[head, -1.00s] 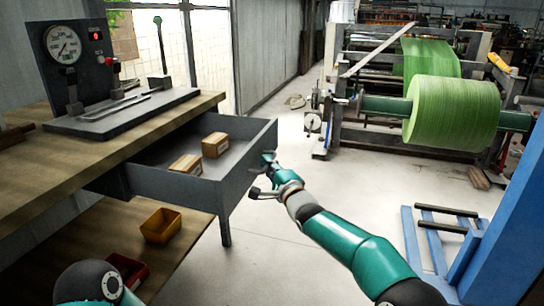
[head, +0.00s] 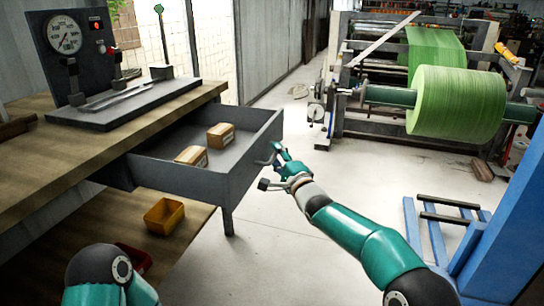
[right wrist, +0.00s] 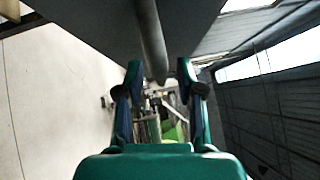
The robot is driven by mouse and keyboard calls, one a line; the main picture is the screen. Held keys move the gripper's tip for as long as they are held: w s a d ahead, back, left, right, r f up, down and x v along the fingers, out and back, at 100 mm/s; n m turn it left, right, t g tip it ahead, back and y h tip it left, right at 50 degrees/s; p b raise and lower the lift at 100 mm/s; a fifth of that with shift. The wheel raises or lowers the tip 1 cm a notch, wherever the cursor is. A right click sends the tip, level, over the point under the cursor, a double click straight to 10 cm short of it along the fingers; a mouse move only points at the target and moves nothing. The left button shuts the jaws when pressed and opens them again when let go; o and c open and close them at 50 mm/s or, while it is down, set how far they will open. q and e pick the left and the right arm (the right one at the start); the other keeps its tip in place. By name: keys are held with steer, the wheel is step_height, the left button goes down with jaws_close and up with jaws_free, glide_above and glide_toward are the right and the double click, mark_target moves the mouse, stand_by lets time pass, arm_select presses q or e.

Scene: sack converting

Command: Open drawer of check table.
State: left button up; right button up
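The check table (head: 75,150) stands at the left with a wooden top. Its grey drawer (head: 205,180) is pulled well out from under the top and holds two small cardboard boxes. The drawer's bar handle (head: 265,161) shows on its front face; in the right wrist view a grey bar (right wrist: 150,40) runs toward the gap between the fingers. My right gripper (head: 275,166) is just in front of the drawer front, close to the handle. Its fingers (right wrist: 159,75) are spread apart in the right wrist view, not closed on the bar. My left gripper is out of frame; only its arm shows.
A gauge panel (head: 72,50) stands on the table top. A yellow bin (head: 164,216) and a red bin (head: 133,258) sit on the lower shelf. A blue frame (head: 500,220) stands at the right, a green roll machine (head: 455,100) behind. Floor before the drawer is clear.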

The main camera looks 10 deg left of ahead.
steer(key=shift+s, duration=0.1)
steer(key=v, duration=1.1)
steer(key=shift+s+d+f, duration=0.2)
steer(key=shift+s+d, duration=0.05)
steer(key=shift+s, duration=0.05)
